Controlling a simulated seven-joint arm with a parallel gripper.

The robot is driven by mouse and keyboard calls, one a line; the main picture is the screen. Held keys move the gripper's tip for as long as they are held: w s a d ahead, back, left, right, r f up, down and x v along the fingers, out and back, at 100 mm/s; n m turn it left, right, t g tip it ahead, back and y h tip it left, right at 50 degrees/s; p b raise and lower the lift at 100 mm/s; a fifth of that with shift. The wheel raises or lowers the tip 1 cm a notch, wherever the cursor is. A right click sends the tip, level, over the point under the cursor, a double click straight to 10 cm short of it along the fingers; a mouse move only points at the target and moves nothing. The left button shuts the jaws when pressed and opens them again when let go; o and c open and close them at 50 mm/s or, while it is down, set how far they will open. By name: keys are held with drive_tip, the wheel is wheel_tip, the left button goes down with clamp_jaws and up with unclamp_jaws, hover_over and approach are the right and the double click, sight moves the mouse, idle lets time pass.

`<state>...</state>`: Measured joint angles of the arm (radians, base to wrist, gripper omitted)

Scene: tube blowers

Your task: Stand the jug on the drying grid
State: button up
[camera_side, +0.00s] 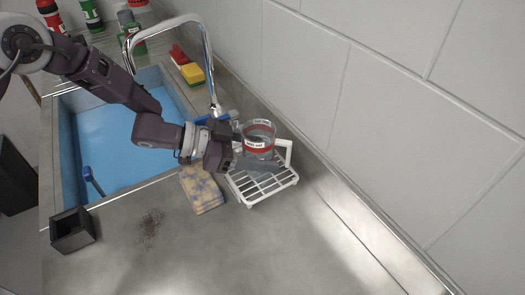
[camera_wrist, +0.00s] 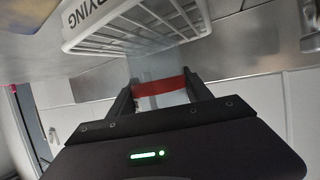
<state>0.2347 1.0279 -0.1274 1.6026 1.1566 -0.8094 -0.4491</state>
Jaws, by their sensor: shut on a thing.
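The jug (camera_side: 258,138) is a clear vessel with a red band and pale labels, upright in the side view. My gripper (camera_side: 246,150) is shut on it from the left. The jug is over the far part of the white drying grid (camera_side: 262,190); I cannot tell whether its base touches the bars. In the wrist view the jug's red band (camera_wrist: 160,87) shows between my two fingers (camera_wrist: 162,98), and the grid (camera_wrist: 140,28), with the word DRYING on its edge, lies just beyond. The jug's base is partly hidden by my gripper in the side view.
A blue sink (camera_side: 120,135) with a chrome tap (camera_side: 211,75) lies to the left. A patterned cloth (camera_side: 201,189) lies left of the grid. A dark square box (camera_side: 72,230) stands front left. The tiled wall (camera_side: 400,110) is close behind the grid.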

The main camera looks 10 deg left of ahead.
drive_tip(key=o, duration=1.4)
drive_tip(key=shift+f, duration=0.1)
